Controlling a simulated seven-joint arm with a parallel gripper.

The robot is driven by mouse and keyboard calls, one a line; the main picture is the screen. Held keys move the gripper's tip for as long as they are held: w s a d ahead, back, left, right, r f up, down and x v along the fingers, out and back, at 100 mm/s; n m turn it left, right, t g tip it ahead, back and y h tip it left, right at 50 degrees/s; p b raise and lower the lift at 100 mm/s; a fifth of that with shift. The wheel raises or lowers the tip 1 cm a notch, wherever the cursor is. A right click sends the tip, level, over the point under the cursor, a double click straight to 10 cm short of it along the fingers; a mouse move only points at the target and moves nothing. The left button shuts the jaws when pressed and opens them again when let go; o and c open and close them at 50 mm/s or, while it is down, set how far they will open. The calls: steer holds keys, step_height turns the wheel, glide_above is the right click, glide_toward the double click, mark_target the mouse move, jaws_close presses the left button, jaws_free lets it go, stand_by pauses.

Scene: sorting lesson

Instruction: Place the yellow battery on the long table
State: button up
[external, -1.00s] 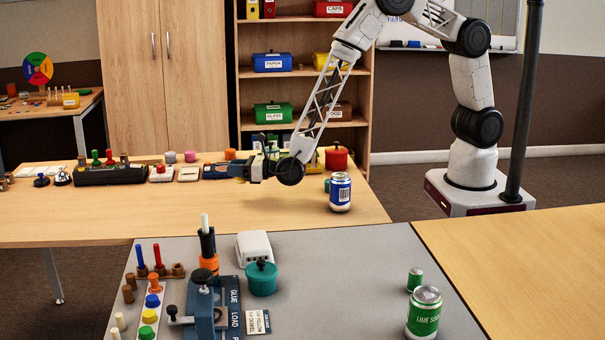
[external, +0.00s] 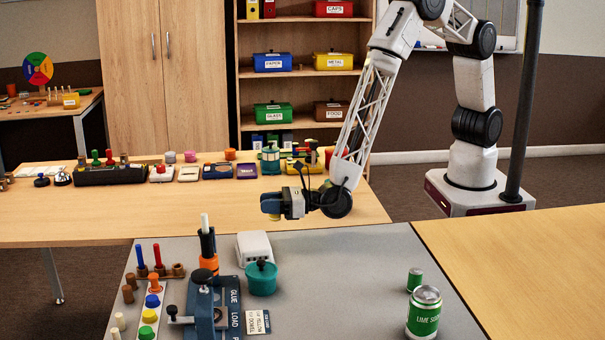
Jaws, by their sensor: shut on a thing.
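My gripper (external: 270,207), with blue fingers, is low over the near part of the wooden table (external: 150,215), just behind the grey-topped table. It points left and is shut on a small yellow thing (external: 273,217), which shows only as a sliver under the fingers. It looks like the yellow battery, but most of it is hidden. I cannot tell whether it touches the tabletop.
A grey-topped table (external: 350,270) in front holds a white box (external: 254,246), a teal pot (external: 262,280), a blue press (external: 203,305) and green cans (external: 424,312). Several items line the wooden table's back edge. Its left middle is clear.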

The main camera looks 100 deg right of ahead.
steer(key=s+a+n+y, duration=0.1)
steer(key=s+a, duration=0.6)
steer(key=a, duration=0.3)
steer(key=s+a+n+y, duration=0.1)
steer(key=s+a+y, duration=0.1)
steer(key=s+a, duration=0.5)
steer(key=a, duration=0.3)
steer(key=shift+s+a+f, duration=0.2)
steer(key=shift+s+f, duration=0.05)
steer(key=shift+s, duration=0.1)
steer(key=shift+w+a, duration=0.1)
steer(key=w+a, duration=0.3)
steer(key=w, duration=0.1)
steer(key=w+a+f, duration=0.1)
steer(key=w+a, duration=0.6)
steer(key=w, duration=0.1)
steer(key=shift+a+f, duration=0.2)
steer(key=shift+f, duration=1.8)
steer(key=shift+f, duration=0.15)
steer(key=o, duration=1)
